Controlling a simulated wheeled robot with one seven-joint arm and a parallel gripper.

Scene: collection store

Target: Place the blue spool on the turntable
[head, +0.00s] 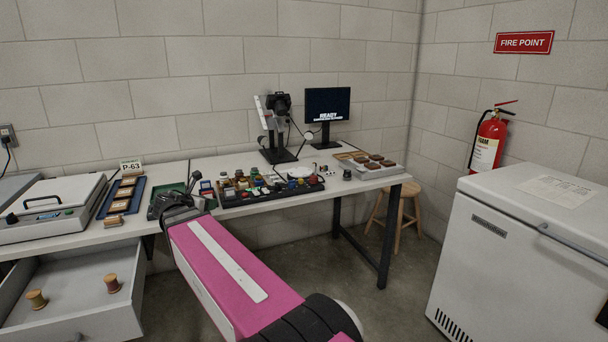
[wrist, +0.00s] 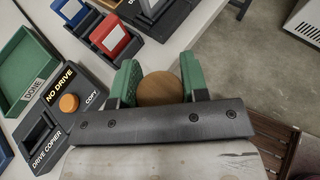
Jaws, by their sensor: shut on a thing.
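My gripper (wrist: 160,82) is shut on a spool, with its green finger pads on either side. Only the spool's round brown wooden end (wrist: 160,89) shows, so its thread colour is hidden. In the head view my pink arm reaches over the table's front edge and hides the held spool. A small white round disc (head: 299,172), which looks like the turntable, sits on the table to the right of my gripper, behind a black tray of coloured items.
The black tray (head: 262,200) lies along the table front. A drive copier (wrist: 85,112) and green tray (wrist: 25,70) are left of my gripper. An open drawer holds a yellowish spool (head: 37,299) and a reddish spool (head: 112,283). A white freezer (head: 520,255) stands right.

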